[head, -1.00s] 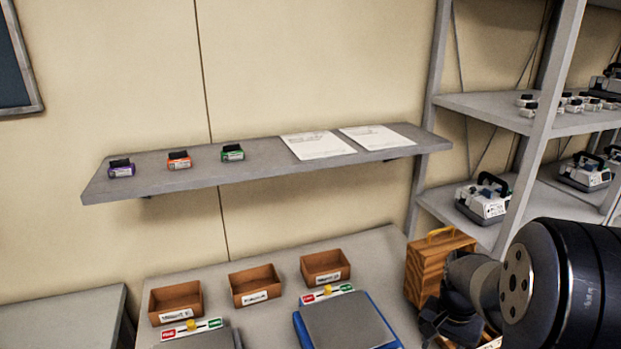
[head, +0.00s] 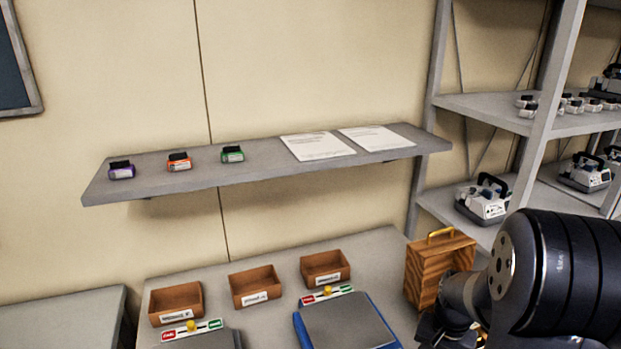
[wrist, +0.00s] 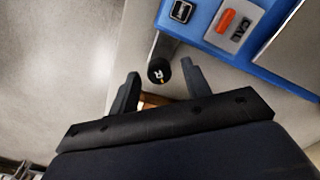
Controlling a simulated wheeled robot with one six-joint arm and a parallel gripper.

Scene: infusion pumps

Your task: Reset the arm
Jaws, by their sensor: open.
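My gripper (wrist: 160,68) shows in the wrist view with its two dark fingers apart. A black round end piece with a white mark (wrist: 159,71) appears between the fingertips. I cannot tell whether it lies between them or beyond them, and neither finger clearly touches it. In the head view my arm's dark links fill the lower right, and the gripper itself is out of that view.
A blue-edged device (wrist: 225,30) with a red button lies close ahead of the fingers. The bench holds small brown bins (head: 256,286), a blue-framed plate (head: 345,320) and a wooden case (head: 438,262) beside my arm. A wall shelf (head: 240,178) is above.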

